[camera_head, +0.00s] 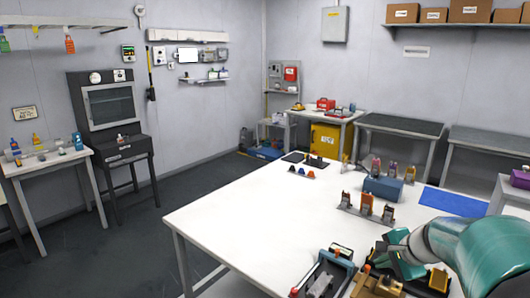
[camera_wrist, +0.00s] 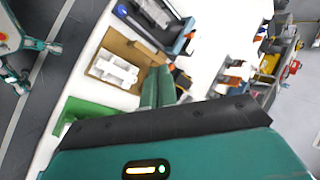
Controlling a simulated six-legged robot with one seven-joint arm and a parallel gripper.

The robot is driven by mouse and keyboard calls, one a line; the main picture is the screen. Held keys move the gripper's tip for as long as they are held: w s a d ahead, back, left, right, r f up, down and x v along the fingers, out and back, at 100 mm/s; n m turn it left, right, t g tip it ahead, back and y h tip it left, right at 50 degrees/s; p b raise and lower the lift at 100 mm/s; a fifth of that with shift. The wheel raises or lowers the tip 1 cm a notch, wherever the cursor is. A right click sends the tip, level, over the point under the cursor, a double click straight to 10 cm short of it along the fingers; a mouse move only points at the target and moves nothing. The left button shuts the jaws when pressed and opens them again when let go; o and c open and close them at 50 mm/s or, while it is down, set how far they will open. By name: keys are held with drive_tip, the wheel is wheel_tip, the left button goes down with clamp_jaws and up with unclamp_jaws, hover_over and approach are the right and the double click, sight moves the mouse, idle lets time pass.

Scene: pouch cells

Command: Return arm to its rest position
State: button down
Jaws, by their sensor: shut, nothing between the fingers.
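My teal arm (camera_head: 460,250) reaches in over the front right of the white table (camera_head: 250,215) in the head view. My gripper shows in the wrist view, its two green fingers (camera_wrist: 158,85) shut together with nothing visible between them. The fingers point toward the table top, beside a brown tray (camera_wrist: 118,55) that holds a white block-like part (camera_wrist: 113,72). I cannot tell the exact height of the fingertips over the table. In the head view the arm's end partly hides the fixtures below it.
Orange-and-dark clamps (camera_head: 367,207), a blue box (camera_head: 383,188) and a blue mat (camera_head: 452,203) lie farther back. The table's left half is mostly clear.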

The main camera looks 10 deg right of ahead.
drive_tip(key=s+a+r+n, duration=0.2)
drive_tip(key=s+a+n, duration=0.6)
drive_tip(key=a, duration=0.4)
drive_tip(key=s+a+r+n+g+h, duration=0.1)
drive_tip(key=s+a+r+n, duration=0.2)
drive_tip(key=s+a+n, duration=0.6)
drive_tip(key=a, duration=0.3)
drive_tip(key=shift+s+g+h, duration=0.2)
drive_tip(key=shift+g+h, duration=0.1)
drive_tip(key=shift+d, duration=0.2)
